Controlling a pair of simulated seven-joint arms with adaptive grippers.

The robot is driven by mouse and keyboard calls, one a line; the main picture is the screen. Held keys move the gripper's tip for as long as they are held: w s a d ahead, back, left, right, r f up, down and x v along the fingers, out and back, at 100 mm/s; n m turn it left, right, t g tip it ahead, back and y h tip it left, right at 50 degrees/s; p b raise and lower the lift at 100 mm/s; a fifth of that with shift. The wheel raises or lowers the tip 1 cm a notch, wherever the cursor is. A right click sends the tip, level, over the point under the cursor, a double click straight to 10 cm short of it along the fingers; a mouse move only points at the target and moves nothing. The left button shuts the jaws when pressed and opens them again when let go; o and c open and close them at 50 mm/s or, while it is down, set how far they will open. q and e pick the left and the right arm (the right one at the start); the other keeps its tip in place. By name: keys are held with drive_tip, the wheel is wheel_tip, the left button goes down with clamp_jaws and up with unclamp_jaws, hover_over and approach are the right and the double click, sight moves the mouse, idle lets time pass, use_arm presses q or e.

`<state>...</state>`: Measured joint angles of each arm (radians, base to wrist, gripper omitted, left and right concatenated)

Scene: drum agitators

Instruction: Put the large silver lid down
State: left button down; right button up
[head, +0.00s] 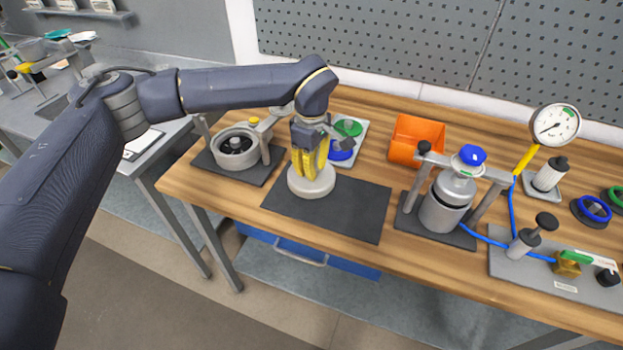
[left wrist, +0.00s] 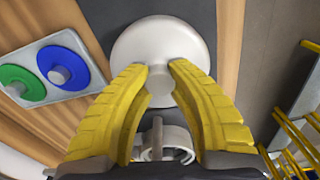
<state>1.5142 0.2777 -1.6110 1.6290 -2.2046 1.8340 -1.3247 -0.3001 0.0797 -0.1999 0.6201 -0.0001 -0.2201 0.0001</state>
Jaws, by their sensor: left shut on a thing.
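The large silver lid (head: 311,186) is a pale round disc over the left part of the dark grey mat (head: 345,217) on the wooden bench. My left gripper (head: 309,170), with yellow fingers, points down and is shut on the lid's central knob. In the left wrist view the lid (left wrist: 160,45) shows beyond my fingertips (left wrist: 160,82), which sit on either side of the knob. I cannot tell whether the lid touches the mat or hangs just above it. My right gripper is not in view.
An open drum in a clamp stand (head: 237,146) is left of the mat. A tray with green and blue discs (head: 360,131) and an orange bin (head: 416,139) stand behind. A closed vessel (head: 445,205) with a blue knob is to the right. The mat's right part is clear.

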use_arm(q)
drive_tip(key=shift+f, duration=2.15)
drive_tip(key=c, duration=1.3)
unclamp_jaws()
drive_tip(key=shift+f, duration=0.15)
wheel_tip(320, 180, up, 12)
drive_tip(key=shift+r, duration=0.15)
